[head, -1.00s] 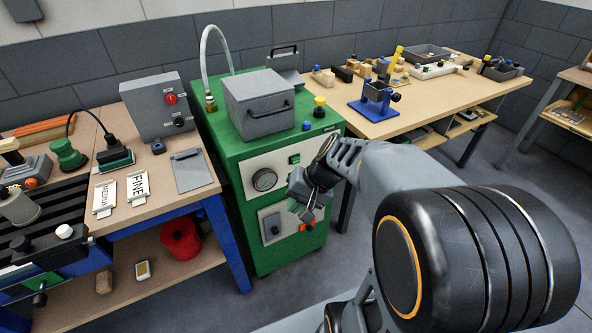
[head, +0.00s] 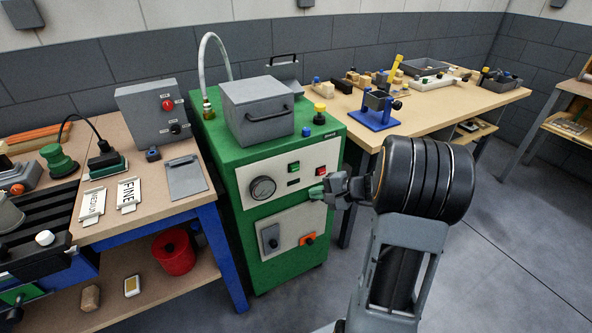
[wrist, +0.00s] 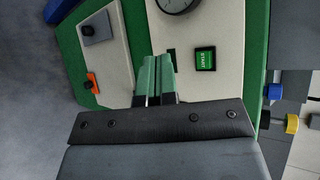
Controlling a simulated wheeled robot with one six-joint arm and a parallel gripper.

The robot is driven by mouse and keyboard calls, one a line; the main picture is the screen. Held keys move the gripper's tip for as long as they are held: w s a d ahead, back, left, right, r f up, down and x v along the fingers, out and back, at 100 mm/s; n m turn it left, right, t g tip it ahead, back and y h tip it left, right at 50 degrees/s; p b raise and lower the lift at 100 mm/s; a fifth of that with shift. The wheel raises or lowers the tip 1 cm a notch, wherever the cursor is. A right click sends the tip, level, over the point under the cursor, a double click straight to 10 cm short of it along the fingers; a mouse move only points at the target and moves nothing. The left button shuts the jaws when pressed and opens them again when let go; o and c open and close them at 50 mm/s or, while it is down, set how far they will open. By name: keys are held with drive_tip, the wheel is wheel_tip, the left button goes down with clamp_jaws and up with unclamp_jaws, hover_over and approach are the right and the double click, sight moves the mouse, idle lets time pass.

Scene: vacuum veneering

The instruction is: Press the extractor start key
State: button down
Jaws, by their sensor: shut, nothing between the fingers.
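A green key marked START (wrist: 204,58) sits on the pale upper panel of the green cabinet. It also shows small in the head view (head: 293,167), right of the round gauge. Any label naming the extractor is too small to read. My gripper (head: 314,193) is in front of the panel's lower right part, its green fingers shut and empty. In the wrist view the fingertips (wrist: 154,60) point toward the panel, to the left of the START key in the picture. They look apart from the key; the exact gap to the panel cannot be told.
A red key (head: 321,170) sits right of the green one, close above my gripper. A grey control box (head: 145,110) stands on the left bench.

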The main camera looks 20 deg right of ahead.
drive_tip(key=w+a, duration=0.1)
drive_tip(key=w, duration=0.7)
drive_tip(key=shift+w, duration=0.3)
drive_tip(key=shift+w, duration=0.15)
idle(1.9)
drive_tip(key=shift+w, duration=0.3)
drive_tip(key=shift+w+a, duration=0.1)
drive_tip(key=shift+w, duration=0.4)
idle(0.8)
drive_tip(key=shift+s+b, duration=0.2)
drive_tip(key=shift+b, duration=0.1)
drive_tip(key=shift+s, duration=0.75)
drive_tip(key=shift+b, duration=0.3)
drive_tip(key=shift+s+d+b, duration=0.2)
drive_tip(key=shift+s+b, duration=0.15)
drive_tip(key=shift+s, duration=0.9)
drive_tip(key=shift+s+d+b, duration=0.2)
drive_tip(key=shift+s+b, duration=0.1)
drive_tip(key=shift+s, duration=0.95)
